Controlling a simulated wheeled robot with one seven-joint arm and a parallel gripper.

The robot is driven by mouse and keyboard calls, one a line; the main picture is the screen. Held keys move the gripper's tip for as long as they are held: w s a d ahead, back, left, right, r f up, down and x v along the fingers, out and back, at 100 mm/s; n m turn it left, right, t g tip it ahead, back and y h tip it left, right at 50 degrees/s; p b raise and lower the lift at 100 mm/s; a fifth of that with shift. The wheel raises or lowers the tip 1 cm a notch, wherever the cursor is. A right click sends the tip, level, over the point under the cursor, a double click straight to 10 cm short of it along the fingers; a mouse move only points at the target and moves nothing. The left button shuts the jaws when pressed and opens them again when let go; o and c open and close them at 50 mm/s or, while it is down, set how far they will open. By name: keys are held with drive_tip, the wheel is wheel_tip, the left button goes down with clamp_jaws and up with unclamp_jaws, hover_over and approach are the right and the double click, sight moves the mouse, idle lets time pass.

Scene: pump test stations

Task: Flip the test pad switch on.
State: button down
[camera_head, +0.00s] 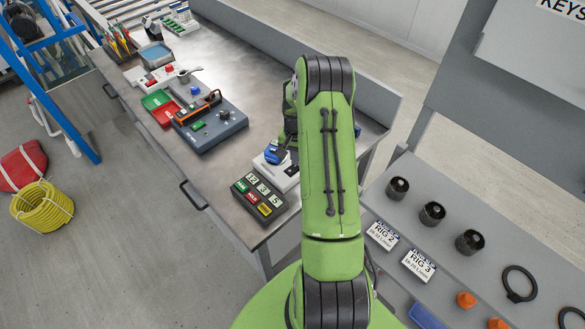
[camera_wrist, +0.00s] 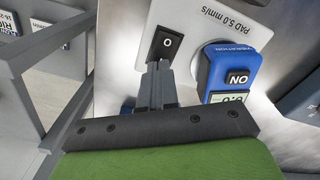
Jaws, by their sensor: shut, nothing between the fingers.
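The test pad is a white block (camera_wrist: 190,20) marked "PAD 5.0 mm/s"; it also shows on the bench in the head view (camera_head: 288,183). On it is a black rocker switch (camera_wrist: 166,43) with a white O mark on its visible face. My gripper (camera_wrist: 158,66) is shut and empty, its fingertips at the switch's lower edge in the wrist view. I cannot tell whether they touch it. A blue meter (camera_wrist: 228,68) with an ON button and a display sits on the pad beside the switch.
A dark box with number displays and coloured buttons (camera_head: 260,196) stands by the pad. A grey-blue instrument case (camera_head: 210,127) lies farther along the bench (camera_head: 215,180). A grey shelf (camera_head: 480,275) with black knobs and rig labels is at right.

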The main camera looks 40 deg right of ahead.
drive_tip(key=shift+f+b, duration=0.6)
drive_tip(key=shift+f, duration=0.15)
drive_tip(key=shift+r, duration=0.1)
drive_tip(key=shift+r+p, duration=2.25)
drive_tip(key=shift+r, duration=1.25)
drive_tip(key=shift+f, duration=0.1)
